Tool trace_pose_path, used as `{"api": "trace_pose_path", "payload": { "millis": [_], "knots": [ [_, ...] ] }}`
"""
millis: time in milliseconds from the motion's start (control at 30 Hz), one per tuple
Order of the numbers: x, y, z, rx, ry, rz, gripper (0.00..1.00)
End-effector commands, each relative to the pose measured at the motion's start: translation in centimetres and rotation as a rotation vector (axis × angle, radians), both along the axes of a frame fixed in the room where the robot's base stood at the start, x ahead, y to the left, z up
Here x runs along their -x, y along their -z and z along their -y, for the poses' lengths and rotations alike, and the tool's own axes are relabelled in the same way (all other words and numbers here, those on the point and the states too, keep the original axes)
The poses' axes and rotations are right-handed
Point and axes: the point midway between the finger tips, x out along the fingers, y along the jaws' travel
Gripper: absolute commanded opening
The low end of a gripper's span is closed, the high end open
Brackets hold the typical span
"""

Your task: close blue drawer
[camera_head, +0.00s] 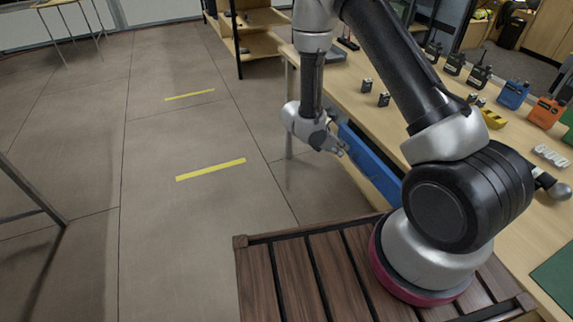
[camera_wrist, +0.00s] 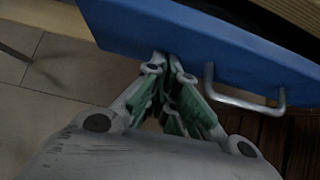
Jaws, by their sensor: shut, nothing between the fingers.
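The blue drawer (camera_head: 370,165) is under the edge of the wooden table, partly hidden behind my arm. In the wrist view its blue front (camera_wrist: 215,55) fills the upper middle, with a grey bar handle (camera_wrist: 245,100) on the right. My gripper (camera_head: 340,149) is beside the left end of the drawer front. In the wrist view my gripper (camera_wrist: 168,62) is shut and empty, its fingertips at the lower edge of the blue front, left of the handle. They look touching or very close. I cannot tell how far the drawer stands out.
My slatted base deck lies below. The tiled floor (camera_head: 150,240) to the left is clear, with yellow tape strips (camera_head: 211,169). A wooden shelf (camera_head: 250,45) stands behind.

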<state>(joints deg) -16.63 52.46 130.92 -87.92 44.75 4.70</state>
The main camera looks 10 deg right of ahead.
Motion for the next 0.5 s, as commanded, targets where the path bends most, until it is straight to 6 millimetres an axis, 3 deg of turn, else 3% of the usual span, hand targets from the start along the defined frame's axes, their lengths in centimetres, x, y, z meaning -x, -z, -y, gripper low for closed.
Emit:
{"api": "trace_pose_path", "payload": {
  "millis": [33,200,500],
  "knots": [
    [-0.2,0.0,1.3,0.0,0.006,0.0,0.0],
    [-0.8,0.0,4.0,0.001,0.002,0.001,0.0],
    [-1.2,0.0,5.7,0.002,0.0,0.002,0.0]
  ]
}}
